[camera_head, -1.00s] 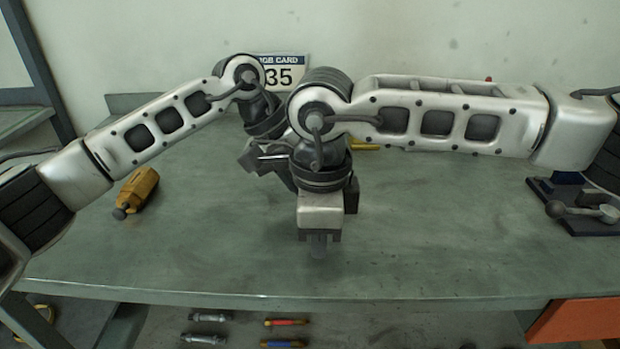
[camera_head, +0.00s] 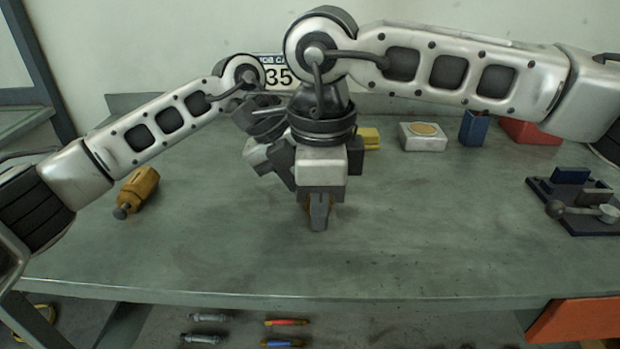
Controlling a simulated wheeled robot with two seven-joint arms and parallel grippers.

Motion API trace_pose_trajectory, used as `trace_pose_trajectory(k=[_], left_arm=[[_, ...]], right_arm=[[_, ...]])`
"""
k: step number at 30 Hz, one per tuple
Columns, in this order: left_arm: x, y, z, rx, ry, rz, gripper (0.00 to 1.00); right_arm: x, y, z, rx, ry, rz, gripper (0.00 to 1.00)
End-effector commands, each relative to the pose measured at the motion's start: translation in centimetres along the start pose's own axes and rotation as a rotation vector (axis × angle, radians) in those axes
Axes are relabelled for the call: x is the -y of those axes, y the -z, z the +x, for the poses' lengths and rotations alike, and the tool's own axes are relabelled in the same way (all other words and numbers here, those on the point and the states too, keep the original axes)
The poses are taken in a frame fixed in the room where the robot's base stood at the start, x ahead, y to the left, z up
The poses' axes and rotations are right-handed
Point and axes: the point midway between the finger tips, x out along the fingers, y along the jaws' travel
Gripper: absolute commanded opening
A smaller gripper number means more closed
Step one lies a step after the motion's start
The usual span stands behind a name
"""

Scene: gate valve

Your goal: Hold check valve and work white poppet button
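A brass-yellow valve-like body (camera_head: 140,190) with a dark round knob lies on the left of the bench; I cannot tell if it is the check valve. No white poppet button can be made out. My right gripper (camera_head: 319,222) points down over the middle of the bench, its fingers seen edge-on. A small brownish patch shows behind its fingers; I cannot tell what it is. My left gripper (camera_head: 275,160) is behind the right one and mostly hidden by it, so its fingers and anything between them do not show.
At the back stand a yellow block (camera_head: 370,138), a white block with a tan disc (camera_head: 423,136), a blue holder (camera_head: 474,128) and a red bin (camera_head: 530,131). A dark fixture with a lever (camera_head: 580,208) sits at right. The bench's front middle (camera_head: 430,250) is clear.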

Motion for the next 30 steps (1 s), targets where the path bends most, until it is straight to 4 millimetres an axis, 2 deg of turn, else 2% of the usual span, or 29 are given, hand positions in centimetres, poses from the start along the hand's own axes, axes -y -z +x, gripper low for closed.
trace_pose_trajectory(k=[7, 30], left_arm=[[0.08, -0.03, -0.10, 0.002, 0.002, 0.001, 0.11], [0.11, -0.03, -0.11, 0.002, 0.003, 0.001, 0.11]], right_arm=[[-0.02, 0.00, -1.27, -0.001, 0.000, -0.001, 0.00], [-0.01, 0.00, -1.29, 0.000, 0.000, -0.001, 0.00]])
